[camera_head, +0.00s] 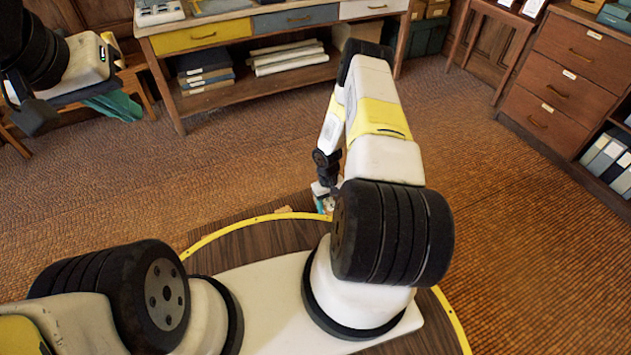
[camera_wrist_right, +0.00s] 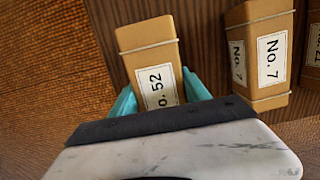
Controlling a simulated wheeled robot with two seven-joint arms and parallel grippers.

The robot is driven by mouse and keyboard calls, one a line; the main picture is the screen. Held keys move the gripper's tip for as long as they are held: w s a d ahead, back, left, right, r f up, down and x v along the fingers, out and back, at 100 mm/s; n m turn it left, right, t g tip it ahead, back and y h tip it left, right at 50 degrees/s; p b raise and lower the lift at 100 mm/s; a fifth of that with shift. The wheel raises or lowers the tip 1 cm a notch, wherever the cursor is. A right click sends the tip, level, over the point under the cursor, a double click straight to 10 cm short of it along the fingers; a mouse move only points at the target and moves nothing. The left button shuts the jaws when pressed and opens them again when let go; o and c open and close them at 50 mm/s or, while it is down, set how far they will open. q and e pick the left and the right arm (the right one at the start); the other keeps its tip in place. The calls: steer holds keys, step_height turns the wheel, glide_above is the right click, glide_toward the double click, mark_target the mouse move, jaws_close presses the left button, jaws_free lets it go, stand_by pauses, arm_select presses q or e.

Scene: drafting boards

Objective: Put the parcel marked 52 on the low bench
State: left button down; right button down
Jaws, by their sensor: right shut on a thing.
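The parcel marked 52 (camera_wrist_right: 150,60), a tan box with a white label and a pale string, is between the teal fingers of my right gripper (camera_wrist_right: 160,97), which is shut on it. Whether it touches the wood below I cannot tell. In the head view, my right gripper (camera_head: 323,203) is low beyond the yellow rim, mostly hidden by my arm. My left gripper (camera_head: 117,105) hangs at the upper left with teal fingers partly hidden; its opening is unclear. I cannot tell for certain which piece is the low bench.
A tan parcel marked 7 (camera_wrist_right: 262,50) stands close to the right of the held one, with another parcel (camera_wrist_right: 313,50) at the edge. A drawer table (camera_head: 255,25) stands at the back and a brown drawer cabinet (camera_head: 570,85) at the right. Open floor (camera_head: 490,190) lies between.

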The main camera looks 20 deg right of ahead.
steer(key=shift+f, duration=1.5)
steer(key=shift+f, duration=0.1)
steer(key=c, duration=0.5)
jaws_free()
